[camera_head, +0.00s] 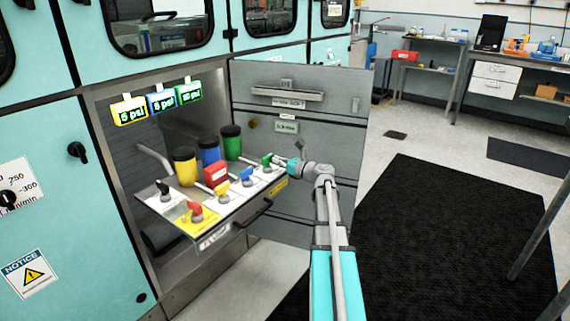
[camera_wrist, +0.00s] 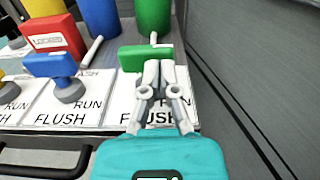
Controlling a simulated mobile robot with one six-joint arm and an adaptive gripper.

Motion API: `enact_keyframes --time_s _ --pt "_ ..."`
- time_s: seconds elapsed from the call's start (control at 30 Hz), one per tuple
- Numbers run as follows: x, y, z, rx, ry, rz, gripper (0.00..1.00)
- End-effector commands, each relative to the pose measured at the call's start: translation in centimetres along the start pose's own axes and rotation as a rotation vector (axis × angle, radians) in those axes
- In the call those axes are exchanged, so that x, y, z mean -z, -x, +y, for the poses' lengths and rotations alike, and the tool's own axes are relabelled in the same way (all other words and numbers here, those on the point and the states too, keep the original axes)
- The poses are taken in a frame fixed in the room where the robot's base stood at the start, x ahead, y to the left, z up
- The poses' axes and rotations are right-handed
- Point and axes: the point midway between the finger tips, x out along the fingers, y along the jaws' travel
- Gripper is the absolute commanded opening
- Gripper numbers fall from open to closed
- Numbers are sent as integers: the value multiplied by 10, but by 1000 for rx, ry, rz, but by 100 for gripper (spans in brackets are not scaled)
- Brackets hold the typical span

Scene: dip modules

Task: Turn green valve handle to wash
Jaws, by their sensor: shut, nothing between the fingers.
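The green valve handle (camera_head: 267,159) is at the right end of a row of coloured valve handles on a pulled-out tray. In the wrist view the green handle (camera_wrist: 146,57) lies sideways just beyond my fingertips. My gripper (camera_wrist: 158,68) is shut with its fingertips at the front of the handle's right part. I cannot tell if they touch it. The label under my gripper reads RUN and FLUSH (camera_wrist: 148,119); its upper part is hidden. In the head view my gripper (camera_head: 279,161) is beside the green handle, its fingers too small to make out.
A blue handle (camera_wrist: 50,65) stands left of the green one, with yellow and red handles (camera_head: 195,209) farther along. Yellow, blue and green canisters (camera_head: 231,141) stand behind. An open grey door panel (camera_head: 300,148) stands close on the right. The tray has a black front pull (camera_head: 255,213).

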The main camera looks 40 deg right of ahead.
Motion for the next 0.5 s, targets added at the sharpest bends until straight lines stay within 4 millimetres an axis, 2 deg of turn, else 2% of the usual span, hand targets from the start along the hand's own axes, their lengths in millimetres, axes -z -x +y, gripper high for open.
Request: enact_keyframes --time_s 0.13,0.5 --pt "0 -6 0 0 0 0 0" --pt "0 -6 0 -1 0 0 0"
